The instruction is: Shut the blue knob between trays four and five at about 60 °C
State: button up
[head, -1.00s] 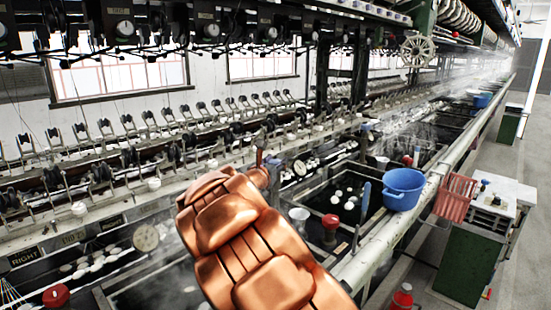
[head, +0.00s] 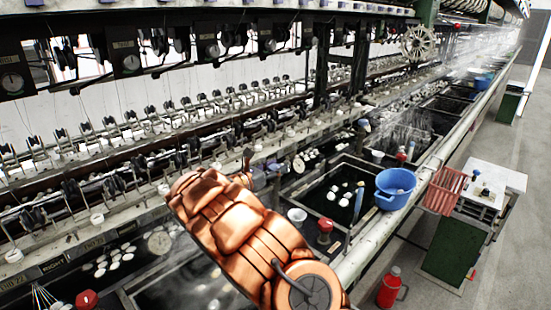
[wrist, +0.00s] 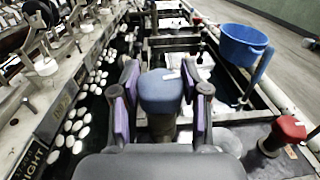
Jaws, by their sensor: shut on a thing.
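The blue knob (wrist: 161,92) stands upright in the middle of the wrist view. My gripper (wrist: 160,78) is shut on it, with one dark, purple-sided finger on each side. In the head view my copper-coloured arm reaches over the basins, and the gripper and this knob are mostly hidden behind it. The trays show as dark, water-filled basins along the machine. I cannot read a temperature or tell how far the knob is turned.
A red knob (wrist: 291,129) stands to the right, also in the head view (head: 325,229). A blue bucket (head: 396,186) sits on the basin edge. A red basket (head: 444,190) and a small table (head: 478,184) stand in the aisle. A red flask (head: 389,287) is on the floor.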

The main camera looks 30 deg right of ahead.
jog(key=shift+r+m+g+p, duration=0.1)
jog(key=shift+m+g+p, duration=1)
jog(key=shift+g, duration=0.5)
jog(key=shift+g+p, duration=0.4)
jog(key=shift+g, duration=0.1)
jog(key=o, duration=1.2)
jog(key=shift+c, duration=0.2)
jog(key=a, duration=1.2)
jog(key=shift+w, duration=0.3)
